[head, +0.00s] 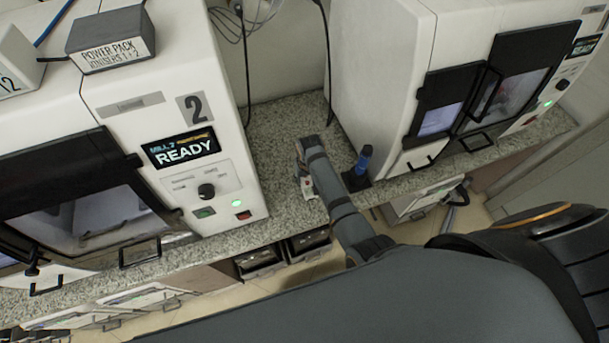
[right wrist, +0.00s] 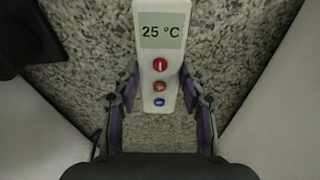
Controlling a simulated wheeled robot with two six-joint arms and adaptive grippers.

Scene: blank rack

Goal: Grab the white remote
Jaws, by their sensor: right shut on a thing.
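The white remote (right wrist: 161,60) shows in the right wrist view, with a display reading 25 °C and red, orange and blue buttons. My right gripper (right wrist: 158,88) has a finger on each side of its lower part and is shut on it. The remote lies over the speckled counter; I cannot tell whether it still touches the surface. In the head view a small part of the remote (head: 307,187) shows beside my right gripper (head: 303,165), between the two white machines. The rest of it is hidden by my arm. My left gripper is not in view.
Mill 2 (head: 205,110), showing READY, stands on the left, and another white machine (head: 383,75) on the right. Bare speckled counter (head: 275,125) lies behind the gripper.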

